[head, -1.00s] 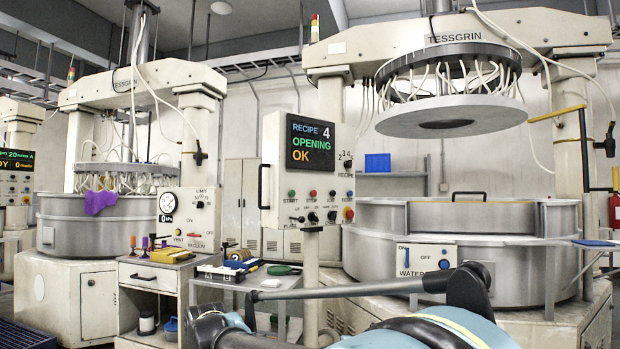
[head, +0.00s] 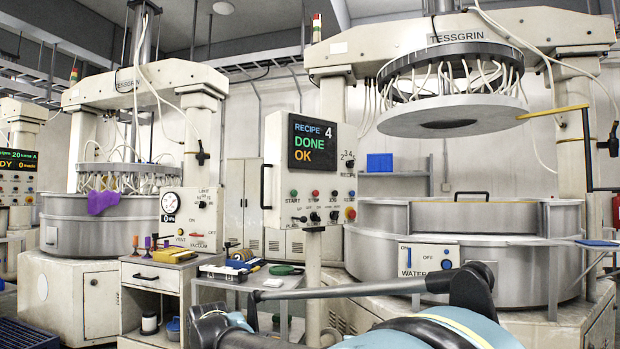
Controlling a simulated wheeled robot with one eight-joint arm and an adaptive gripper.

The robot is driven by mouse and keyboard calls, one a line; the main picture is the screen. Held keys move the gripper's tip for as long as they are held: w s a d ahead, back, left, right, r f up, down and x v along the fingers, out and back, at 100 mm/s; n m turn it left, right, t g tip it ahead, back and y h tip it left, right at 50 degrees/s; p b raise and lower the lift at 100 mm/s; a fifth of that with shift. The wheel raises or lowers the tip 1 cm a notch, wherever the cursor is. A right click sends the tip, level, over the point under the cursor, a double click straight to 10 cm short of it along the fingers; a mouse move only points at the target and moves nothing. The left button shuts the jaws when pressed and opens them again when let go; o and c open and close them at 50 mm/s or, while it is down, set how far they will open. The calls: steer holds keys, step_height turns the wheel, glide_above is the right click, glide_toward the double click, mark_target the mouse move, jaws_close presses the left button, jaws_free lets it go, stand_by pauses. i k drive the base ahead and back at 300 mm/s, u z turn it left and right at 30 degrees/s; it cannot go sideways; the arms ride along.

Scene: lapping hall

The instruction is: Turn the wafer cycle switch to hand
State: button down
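The control panel (head: 290,185) of the right machine stands near mid-picture. Its screen (head: 312,145) reads recipe 4, done, OK. Below are coloured buttons and a lower row of small dark switches (head: 316,216). Their labels are too small to read surely, so I cannot tell which is the wafer cycle switch or how it is set. A recipe selector (head: 350,163) sits at the panel's right edge. My arm crosses the bottom of the view, in front of and below the panel. I cannot make out my gripper in the view; nothing of mine touches the panel.
A small grey table (head: 215,284) with several items stands left of the panel's post, beside a white drawer cabinet (head: 148,279). The right machine's round steel tub (head: 400,225) carries a water switch box (head: 428,259). A yellow bar (head: 553,112) juts out at upper right.

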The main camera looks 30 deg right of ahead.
mark_target(335, 215)
steer(key=z, duration=1.35)
steer(key=k, duration=0.5)
steer(key=z, duration=0.7)
steer(key=i, duration=1.35)
steer(key=u, duration=0.25)
